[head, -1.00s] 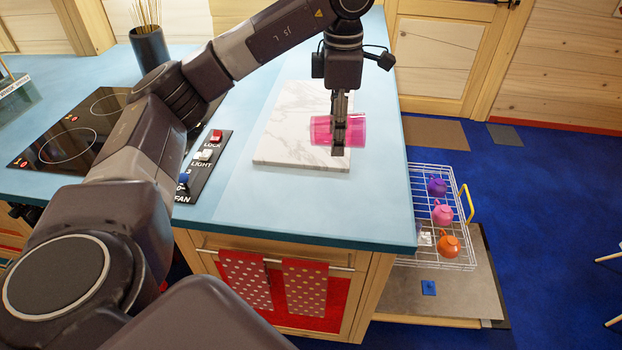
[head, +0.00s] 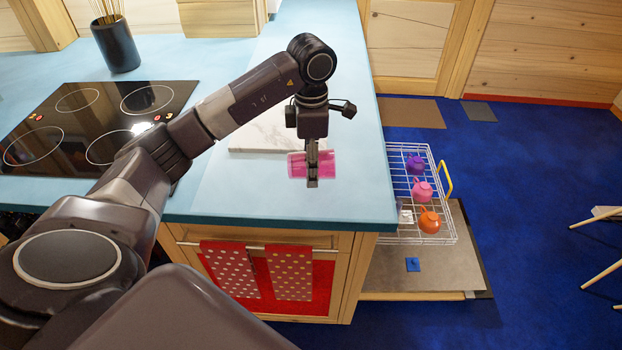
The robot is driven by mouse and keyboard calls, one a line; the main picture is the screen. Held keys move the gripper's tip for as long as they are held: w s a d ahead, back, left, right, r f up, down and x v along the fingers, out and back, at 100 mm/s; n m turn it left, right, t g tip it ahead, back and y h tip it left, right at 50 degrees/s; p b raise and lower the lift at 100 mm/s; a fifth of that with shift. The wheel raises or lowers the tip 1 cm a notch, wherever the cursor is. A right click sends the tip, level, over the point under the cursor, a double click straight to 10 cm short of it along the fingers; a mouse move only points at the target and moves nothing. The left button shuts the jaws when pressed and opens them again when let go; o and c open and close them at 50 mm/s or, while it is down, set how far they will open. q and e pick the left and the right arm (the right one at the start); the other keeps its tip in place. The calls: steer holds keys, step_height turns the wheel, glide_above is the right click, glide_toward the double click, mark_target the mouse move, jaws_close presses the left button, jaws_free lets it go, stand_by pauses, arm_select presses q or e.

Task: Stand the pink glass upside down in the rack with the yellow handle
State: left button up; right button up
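The pink glass (head: 325,165) is see-through and lies on its side in my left gripper (head: 313,180). The gripper is shut around its middle and points down, with the glass over the blue counter near the front edge of the marble board. The white wire rack with the yellow handle (head: 446,181) is to the right of the counter and lower. It holds a purple cup (head: 416,164), a pink cup (head: 422,190) and an orange cup (head: 429,221). A small clear item (head: 406,216) is at its left side. My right gripper is out of view.
The blue counter (head: 290,207) has a cooktop (head: 100,120) at left and a dark vase (head: 117,45) behind. The marble board (head: 262,134) is partly hidden by my arm. Dotted towels (head: 290,272) hang on the counter front. A grey surface (head: 440,268) with a blue piece is below the rack.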

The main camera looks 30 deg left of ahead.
mark_target(311, 191)
arm_select(q)
step_height(311, 191, down, 5)
steer(key=shift+r+p, duration=0.15)
steer(key=shift+p, duration=0.4)
steer(key=shift+f, duration=0.2)
steer(key=shift+f+b, duration=0.5)
steer(key=o, duration=1.4)
steer(key=shift+r, duration=0.1)
